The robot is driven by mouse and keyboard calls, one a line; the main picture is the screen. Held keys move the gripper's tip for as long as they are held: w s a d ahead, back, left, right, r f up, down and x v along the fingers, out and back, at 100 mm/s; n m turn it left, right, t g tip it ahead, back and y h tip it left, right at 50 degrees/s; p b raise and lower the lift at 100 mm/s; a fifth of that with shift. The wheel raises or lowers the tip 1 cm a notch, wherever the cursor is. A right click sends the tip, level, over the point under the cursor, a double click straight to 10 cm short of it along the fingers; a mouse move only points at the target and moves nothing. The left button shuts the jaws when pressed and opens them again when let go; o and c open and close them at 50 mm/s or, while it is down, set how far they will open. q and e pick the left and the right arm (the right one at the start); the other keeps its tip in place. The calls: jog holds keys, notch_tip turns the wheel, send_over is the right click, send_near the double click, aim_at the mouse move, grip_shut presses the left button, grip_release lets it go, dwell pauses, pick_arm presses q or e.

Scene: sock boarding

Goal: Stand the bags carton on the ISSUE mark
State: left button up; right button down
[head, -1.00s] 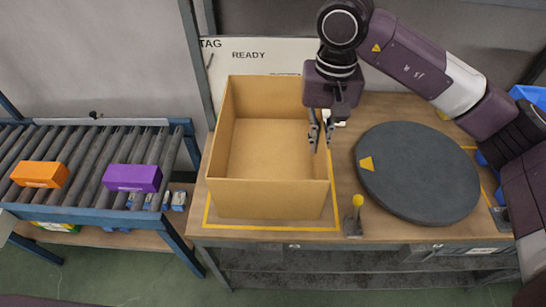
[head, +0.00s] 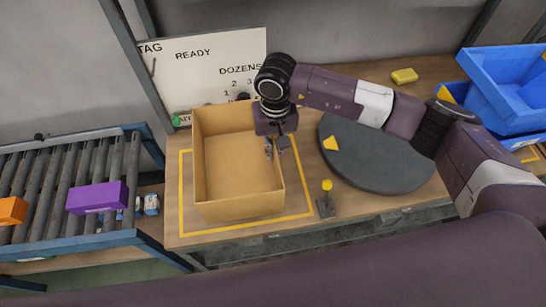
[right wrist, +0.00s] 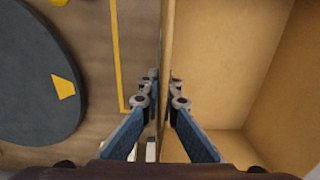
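An open, empty-looking brown carton (head: 238,209), the only large carton in view, stands upright on the wooden table inside a yellow outline (head: 182,200). No label reads on it. My right gripper (head: 275,148) is at its right wall. In the right wrist view the fingers (right wrist: 162,82) lie on both sides of the carton wall (right wrist: 166,40) and are closed on it. I cannot see whether the base is lifted. No ISSUE lettering is readable; another yellow line (head: 528,148) shows at the far right. My left gripper is not in view.
A dark round turntable (head: 375,165) and a yellow-topped post (head: 326,195) stand right of the carton. Blue bins (head: 500,85) and a yellow block (head: 404,76) lie beyond. A roller conveyor (head: 60,175) at left holds purple (head: 97,197) and orange (head: 12,211) boxes. A READY board (head: 205,70) stands behind.

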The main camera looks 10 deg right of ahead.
aim_at(273, 163)
jog(key=shift+f, duration=0.3)
jog(key=shift+a+f, duration=0.1)
jog(key=shift+f, duration=0.15)
notch_tip(273, 163, down, 4)
jog(key=shift+p, duration=0.7)
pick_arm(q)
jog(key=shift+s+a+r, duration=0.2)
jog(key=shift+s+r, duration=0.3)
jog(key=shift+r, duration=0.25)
pick_arm(e)
jog(key=shift+f, duration=0.2)
jog(key=c, duration=2.6)
grip_release()
jog(key=o, duration=0.4)
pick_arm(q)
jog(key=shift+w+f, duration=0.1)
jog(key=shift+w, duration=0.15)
pick_arm(e)
jog(key=shift+o, duration=0.2)
